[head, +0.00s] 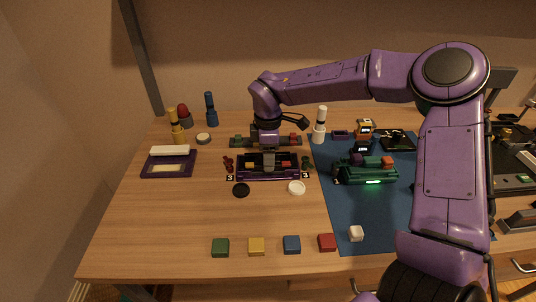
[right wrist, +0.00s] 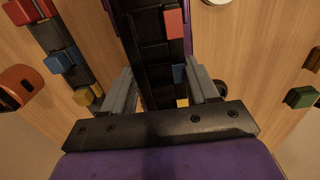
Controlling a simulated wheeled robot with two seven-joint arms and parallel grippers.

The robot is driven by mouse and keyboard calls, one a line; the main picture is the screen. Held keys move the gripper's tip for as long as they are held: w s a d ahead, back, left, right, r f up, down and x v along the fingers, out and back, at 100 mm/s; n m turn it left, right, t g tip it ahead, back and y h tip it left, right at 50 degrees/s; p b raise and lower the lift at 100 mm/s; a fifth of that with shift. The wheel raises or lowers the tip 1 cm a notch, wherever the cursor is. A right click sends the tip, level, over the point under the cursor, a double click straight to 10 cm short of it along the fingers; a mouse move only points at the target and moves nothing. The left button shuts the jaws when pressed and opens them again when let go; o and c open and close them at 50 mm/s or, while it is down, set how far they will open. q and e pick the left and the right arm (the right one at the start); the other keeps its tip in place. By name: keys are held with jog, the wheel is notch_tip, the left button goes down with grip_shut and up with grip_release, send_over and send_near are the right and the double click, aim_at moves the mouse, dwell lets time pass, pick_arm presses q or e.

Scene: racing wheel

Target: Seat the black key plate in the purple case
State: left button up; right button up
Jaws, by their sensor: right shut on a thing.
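The purple case (head: 268,179) lies on the wooden table near the middle, left of the blue mat. Purple edges of the case (right wrist: 187,30) also show beside the black plate in the right wrist view. The plate lines up roughly lengthwise with the case. I cannot tell whether it sits fully down. My left gripper is out of view.
A dark strip with coloured blocks (head: 238,142) lies just behind the case. A black disc (head: 241,190) and a white disc (head: 297,187) lie in front. A green lit case (head: 366,175) is on the blue mat (head: 336,215). Coloured blocks (head: 256,247) line the front edge.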

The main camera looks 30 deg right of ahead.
jog(key=shift+f, duration=0.3)
jog(key=o, duration=1.2)
notch_tip(320, 180, up, 11)
jog(key=b, duration=0.1)
jog(key=shift+f, duration=0.2)
